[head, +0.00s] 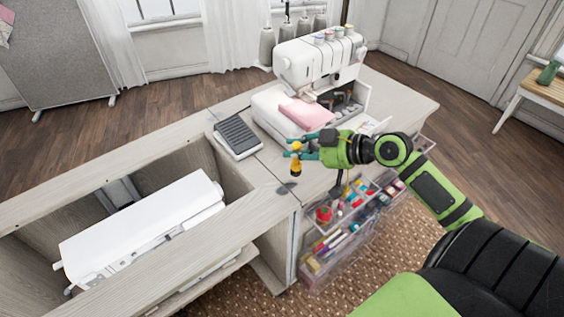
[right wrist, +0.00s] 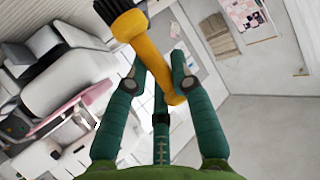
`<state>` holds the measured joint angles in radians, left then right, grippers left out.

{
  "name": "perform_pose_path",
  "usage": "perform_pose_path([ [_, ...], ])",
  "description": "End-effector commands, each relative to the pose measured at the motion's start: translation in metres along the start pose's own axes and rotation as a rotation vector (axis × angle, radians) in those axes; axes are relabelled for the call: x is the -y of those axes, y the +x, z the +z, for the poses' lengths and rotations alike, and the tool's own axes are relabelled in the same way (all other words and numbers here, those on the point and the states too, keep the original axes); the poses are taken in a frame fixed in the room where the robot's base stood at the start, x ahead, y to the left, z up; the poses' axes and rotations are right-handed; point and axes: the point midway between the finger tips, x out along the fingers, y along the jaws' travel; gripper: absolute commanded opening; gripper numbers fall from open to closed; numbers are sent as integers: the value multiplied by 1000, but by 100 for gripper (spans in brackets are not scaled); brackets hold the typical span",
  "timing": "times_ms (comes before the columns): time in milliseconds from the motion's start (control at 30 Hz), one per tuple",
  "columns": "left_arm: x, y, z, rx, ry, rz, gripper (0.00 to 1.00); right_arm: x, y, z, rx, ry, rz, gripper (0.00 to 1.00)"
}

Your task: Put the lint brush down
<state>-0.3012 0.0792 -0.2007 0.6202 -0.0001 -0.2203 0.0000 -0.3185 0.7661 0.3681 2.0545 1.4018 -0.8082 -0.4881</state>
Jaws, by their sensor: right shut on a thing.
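The lint brush (head: 296,168) is yellow with black bristles. My right gripper (head: 298,148) is shut on it and holds it over the cabinet top (head: 322,180), near the front edge. In the head view the brush hangs roughly upright below the fingers. I cannot tell its exact height above the top. In the right wrist view the yellow handle of the brush (right wrist: 150,55) passes between the teal fingers of the right gripper (right wrist: 160,78), with the dark bristle end at the upper left. My left gripper is not in view.
A black-and-grey foot pedal (head: 238,135) lies left of the gripper. A white serger (head: 318,62) with pink cloth (head: 307,114) stands behind. A white machine (head: 140,232) lies in the cabinet's open well. Clear drawers (head: 335,240) with sewing supplies stick out below the front edge.

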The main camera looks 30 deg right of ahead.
Motion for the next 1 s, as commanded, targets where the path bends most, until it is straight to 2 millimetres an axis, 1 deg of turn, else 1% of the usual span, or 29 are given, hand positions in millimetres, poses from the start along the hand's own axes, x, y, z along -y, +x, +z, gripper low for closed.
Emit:
perform_pose_path([
  [33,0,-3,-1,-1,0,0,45,-1,11,-2,-5,2,0,0],
  [100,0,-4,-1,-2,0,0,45,-1,24,0,-5,2,0,0],
  [233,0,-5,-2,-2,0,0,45,-2,39,3,-2,1,0,0],
  [367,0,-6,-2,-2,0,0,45,-2,46,11,0,3,-1,0],
  [500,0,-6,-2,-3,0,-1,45,-4,54,31,1,7,0,0],
  [600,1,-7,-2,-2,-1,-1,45,-5,58,40,0,3,1,0],
  [867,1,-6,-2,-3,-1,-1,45,-5,58,42,0,0,0,0],
  [1000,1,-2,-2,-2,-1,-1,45,-5,60,46,0,0,0,0],
])
